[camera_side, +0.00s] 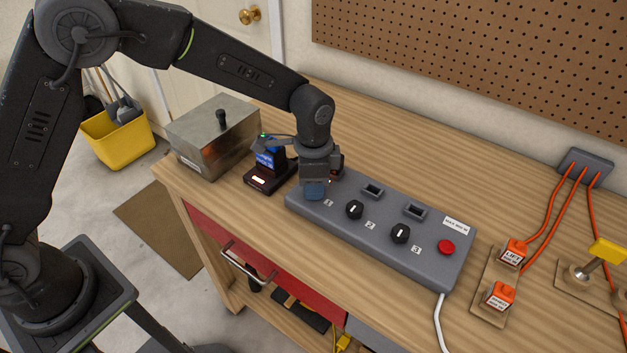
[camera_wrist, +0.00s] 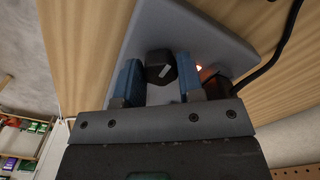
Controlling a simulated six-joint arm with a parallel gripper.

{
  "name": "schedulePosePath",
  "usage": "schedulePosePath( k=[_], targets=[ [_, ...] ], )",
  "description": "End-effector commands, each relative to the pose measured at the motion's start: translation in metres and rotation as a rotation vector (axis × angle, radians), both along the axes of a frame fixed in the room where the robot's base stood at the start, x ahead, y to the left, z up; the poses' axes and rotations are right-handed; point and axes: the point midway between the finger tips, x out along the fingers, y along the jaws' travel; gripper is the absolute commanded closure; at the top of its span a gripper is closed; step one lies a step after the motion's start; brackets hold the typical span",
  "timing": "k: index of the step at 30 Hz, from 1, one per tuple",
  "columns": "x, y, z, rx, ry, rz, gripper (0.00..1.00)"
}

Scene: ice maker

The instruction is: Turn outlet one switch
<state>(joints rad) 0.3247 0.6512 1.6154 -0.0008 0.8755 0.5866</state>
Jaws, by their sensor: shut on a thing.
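A long grey outlet box (camera_side: 385,213) lies on the wooden bench, with labels 1, 2 and 3 along its top. My gripper (camera_side: 314,190) points down over the box's left end, beside label 1, and hides the outlet one switch in the side view. In the wrist view, the outlet one switch, a black knob (camera_wrist: 160,66) with a white mark, sits between my two blue fingers (camera_wrist: 158,82), which are shut on it. Knob two (camera_side: 355,209) and knob three (camera_side: 400,233) are uncovered, with their white marks near upright in the picture.
A red button (camera_side: 446,247) is at the box's right end. A small dark device with a lit screen (camera_side: 268,160) and a metal box (camera_side: 212,140) stand close left of my gripper. Orange plugs (camera_side: 513,252) and cords lie at right. The bench behind the outlet box is clear.

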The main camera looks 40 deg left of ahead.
Motion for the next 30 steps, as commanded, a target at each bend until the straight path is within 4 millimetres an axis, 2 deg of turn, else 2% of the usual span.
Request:
schedulePosePath(
  k=[8, 9, 17, 25, 30],
  targets=[
    [0.000, 0.000, 0.001, 0.002, 0.000, -0.004, 0.88],
    [0.000, 0.000, 0.001, 0.002, 0.000, -0.004, 0.63],
    [0.000, 0.000, 0.000, 0.001, 0.000, -0.002, 0.39],
    [0.000, 0.000, 0.002, 0.000, -0.001, -0.001, 0.39],
    [0.001, 0.000, 0.022, -0.001, -0.005, -0.001, 0.39]
  ],
)
